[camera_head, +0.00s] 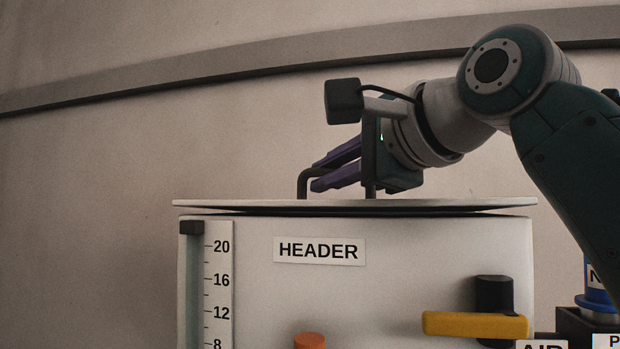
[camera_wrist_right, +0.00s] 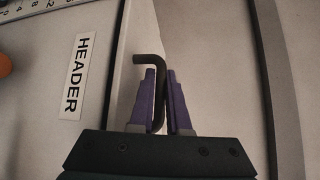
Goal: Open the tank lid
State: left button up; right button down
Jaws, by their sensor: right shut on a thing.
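The white tank (camera_head: 380,270) with a HEADER label stands in the centre of the head view. Its thin pale lid (camera_head: 450,203) lies flat across the top, with a narrow dark line under its edge. I cannot tell whether that line is a gap. A dark bent lid handle (camera_head: 303,184) rises from the lid. My right gripper (camera_head: 317,176) reaches in from the right, its purple fingers shut on the handle just above the lid. In the right wrist view the handle (camera_wrist_right: 148,59) passes between the fingers (camera_wrist_right: 161,78). My left gripper is not in view.
On the tank's front are a level scale (camera_head: 219,285), an orange knob (camera_head: 310,340) and a yellow lever (camera_head: 475,324) on a black valve. A blue item (camera_head: 597,285) stands at the right, partly behind my arm. The space above the lid's left side is clear.

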jog(key=shift+m+g, duration=0.7)
jog(key=shift+g, duration=0.1)
jog(key=w+r, duration=0.1)
jog(key=r, duration=0.1)
jog(key=w+r, duration=0.1)
jog(key=r, duration=0.1)
jog(key=w+d+r, duration=0.1)
jog(key=r, duration=0.1)
jog(key=shift+w+d+r, duration=0.2)
jog(key=shift+w+r, duration=0.25)
jog(key=shift+w+d+r, duration=0.15)
jog(key=shift+w+r, duration=0.25)
jog(key=shift+r, duration=0.05)
jog(key=c, duration=1.2)
grip_release()
jog(key=shift+o, duration=0.2)
